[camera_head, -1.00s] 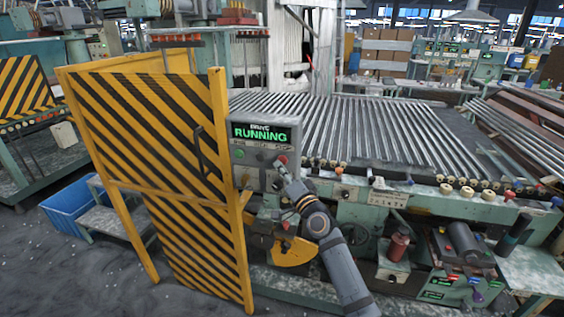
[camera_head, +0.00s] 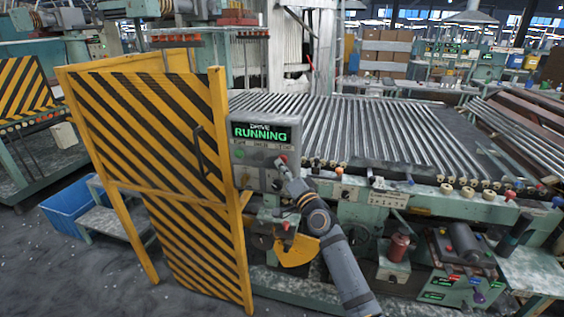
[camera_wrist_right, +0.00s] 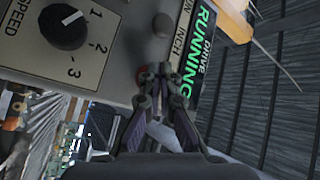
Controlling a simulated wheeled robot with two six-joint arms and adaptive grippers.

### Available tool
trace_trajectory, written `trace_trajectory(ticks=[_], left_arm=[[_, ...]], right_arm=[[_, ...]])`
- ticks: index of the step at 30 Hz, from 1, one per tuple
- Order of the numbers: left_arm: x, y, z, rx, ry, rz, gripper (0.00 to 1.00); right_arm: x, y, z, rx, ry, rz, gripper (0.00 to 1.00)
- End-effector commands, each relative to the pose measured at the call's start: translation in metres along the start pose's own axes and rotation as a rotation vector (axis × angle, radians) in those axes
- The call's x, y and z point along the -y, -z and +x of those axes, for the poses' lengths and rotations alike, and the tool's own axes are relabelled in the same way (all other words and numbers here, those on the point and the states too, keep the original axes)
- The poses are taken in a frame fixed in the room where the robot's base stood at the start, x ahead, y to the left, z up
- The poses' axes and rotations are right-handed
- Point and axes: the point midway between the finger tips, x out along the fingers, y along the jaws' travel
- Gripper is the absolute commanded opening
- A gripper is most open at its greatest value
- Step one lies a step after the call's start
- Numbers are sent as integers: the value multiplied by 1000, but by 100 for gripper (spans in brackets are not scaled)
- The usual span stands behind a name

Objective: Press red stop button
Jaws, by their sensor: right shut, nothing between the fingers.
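The red stop button (camera_head: 282,160) is at the right end of the button row on the grey control panel (camera_head: 248,178). The panel's display (camera_head: 262,132) reads "DRIVE RUNNING" in green. My right gripper (camera_head: 284,170) is shut and empty, its tips just below and in front of the red button. I cannot tell whether they touch it. In the right wrist view the shut fingertips (camera_wrist_right: 163,72) are close to the panel beside the "INCH" label (camera_wrist_right: 180,45). My left gripper is not in view.
A green button (camera_head: 240,154) is on the panel's left side. A speed knob (camera_wrist_right: 65,27) shows in the wrist view. A yellow-black striped gate (camera_head: 165,130) stands left of the panel. The roller conveyor (camera_head: 370,130) extends to the right.

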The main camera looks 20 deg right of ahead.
Motion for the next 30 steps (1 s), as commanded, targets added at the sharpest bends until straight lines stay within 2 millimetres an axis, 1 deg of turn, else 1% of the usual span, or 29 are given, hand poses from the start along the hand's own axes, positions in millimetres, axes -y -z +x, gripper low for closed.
trace_trajectory(ticks=[30], left_arm=[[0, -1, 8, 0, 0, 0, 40]], right_arm=[[-5, 6, 7, 0, 0, -1, 0]])
